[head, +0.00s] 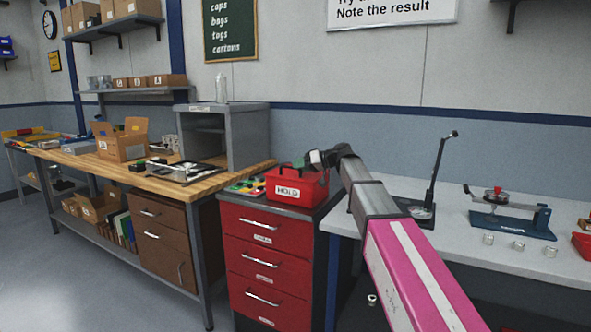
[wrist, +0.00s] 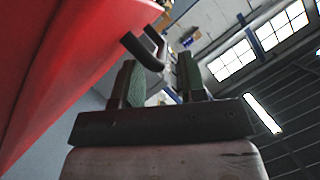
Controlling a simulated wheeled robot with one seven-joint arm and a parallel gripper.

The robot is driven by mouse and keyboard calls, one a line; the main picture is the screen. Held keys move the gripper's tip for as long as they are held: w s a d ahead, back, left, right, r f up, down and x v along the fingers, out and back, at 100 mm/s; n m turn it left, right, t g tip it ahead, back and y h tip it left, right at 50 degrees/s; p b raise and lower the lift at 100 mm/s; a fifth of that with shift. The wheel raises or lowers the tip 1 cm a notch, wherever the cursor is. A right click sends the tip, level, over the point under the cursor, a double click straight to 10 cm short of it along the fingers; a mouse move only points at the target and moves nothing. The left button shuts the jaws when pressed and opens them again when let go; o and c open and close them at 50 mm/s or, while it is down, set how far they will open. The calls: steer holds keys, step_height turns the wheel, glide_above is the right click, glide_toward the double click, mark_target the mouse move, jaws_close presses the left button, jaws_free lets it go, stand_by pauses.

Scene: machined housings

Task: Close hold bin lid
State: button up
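The red hold bin (head: 297,187), with a white HOLD label on its front, sits on top of the red drawer cabinet (head: 268,245). My gripper (head: 318,160) is at the bin's upper right edge; its fingers are too small to make out there. In the wrist view my gripper (wrist: 160,82) has its two green-padded fingers apart, with nothing seen held between them. A large red surface (wrist: 60,60) fills the left, and a dark bracket-like handle (wrist: 146,52) stands just beyond the fingertips. I cannot tell the lid's exact angle; my arm and gripper partly cover that side.
A wooden workbench (head: 165,182) with a grey open cabinet (head: 245,130) stands to the left. Open floor lies at the front left.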

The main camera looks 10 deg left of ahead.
steer(key=v, duration=0.8)
steer(key=shift+d, duration=0.15)
steer(key=shift+s, duration=0.15)
